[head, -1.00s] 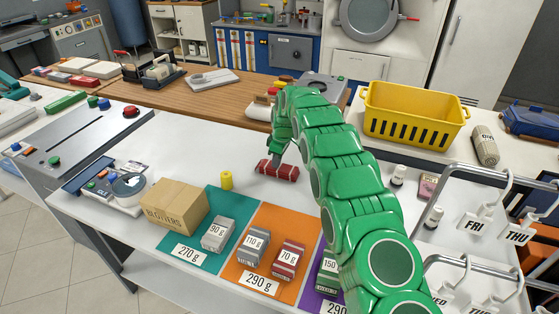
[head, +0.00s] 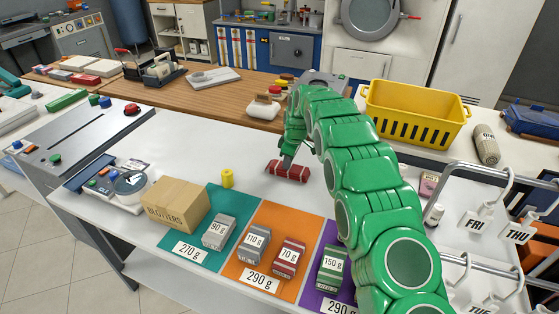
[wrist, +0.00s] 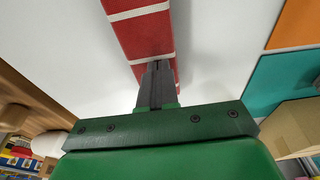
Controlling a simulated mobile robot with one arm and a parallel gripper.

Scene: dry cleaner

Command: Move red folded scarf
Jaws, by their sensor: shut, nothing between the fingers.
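The red folded scarf (head: 289,171) is a small red roll with pale stripes, lying on the white table behind the orange mat. In the wrist view the scarf (wrist: 141,32) runs from the top edge down past my fingertips. My gripper (head: 287,163) is directly over the scarf, pointing down. In the wrist view my gripper (wrist: 157,72) has its fingers together, overlapping the scarf in the picture. Nothing shows held between them. I cannot tell whether the tips touch the scarf.
Teal, orange (head: 259,279) and purple mats with small labelled boxes lie in front. A cardboard box (head: 174,204) and a yellow cylinder (head: 227,179) stand to the left. A yellow basket (head: 415,113) and hanger rails (head: 475,180) are to the right. White table around the scarf is clear.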

